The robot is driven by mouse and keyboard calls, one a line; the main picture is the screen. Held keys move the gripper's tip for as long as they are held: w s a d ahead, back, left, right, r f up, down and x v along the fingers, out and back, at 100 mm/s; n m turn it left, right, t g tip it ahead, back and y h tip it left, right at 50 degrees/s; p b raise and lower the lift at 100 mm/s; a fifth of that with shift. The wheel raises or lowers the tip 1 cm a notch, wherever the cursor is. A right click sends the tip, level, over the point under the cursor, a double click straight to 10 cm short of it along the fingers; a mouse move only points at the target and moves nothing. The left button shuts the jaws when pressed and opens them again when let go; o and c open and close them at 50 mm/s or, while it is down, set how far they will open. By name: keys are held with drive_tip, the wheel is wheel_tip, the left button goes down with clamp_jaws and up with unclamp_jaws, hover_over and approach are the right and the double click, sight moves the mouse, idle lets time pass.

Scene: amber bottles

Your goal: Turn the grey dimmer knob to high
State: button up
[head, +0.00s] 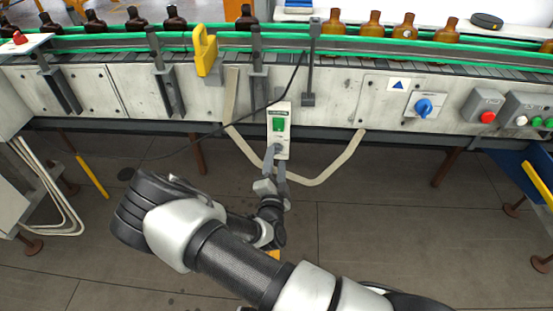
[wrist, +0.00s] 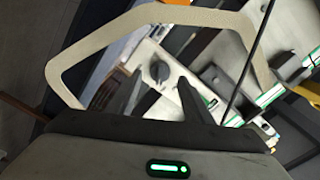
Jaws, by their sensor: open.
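The grey dimmer knob (head: 279,148) sits on the lower part of a narrow pale control box on the conveyor's front, below a green switch (head: 279,124). It also shows as a dark round knob in the wrist view (wrist: 160,70). My gripper (head: 276,152) is open at the box, reaching up from below. In the wrist view its two fingers (wrist: 160,78) stand on either side of the knob in the picture, with visible gaps. I cannot tell how far the tips are from the box face. The knob's setting is too small to read.
A beige bent rail (head: 310,183) loops below the box. A black cable (head: 252,113) hangs across the panel. A blue rotary knob (head: 424,107) and a red button (head: 488,117) are to the right. Amber bottles (head: 375,24) stand along the conveyor (head: 400,56).

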sight(277, 150)
drive_tip(key=shift+w, duration=1.1)
drive_tip(key=c, duration=1)
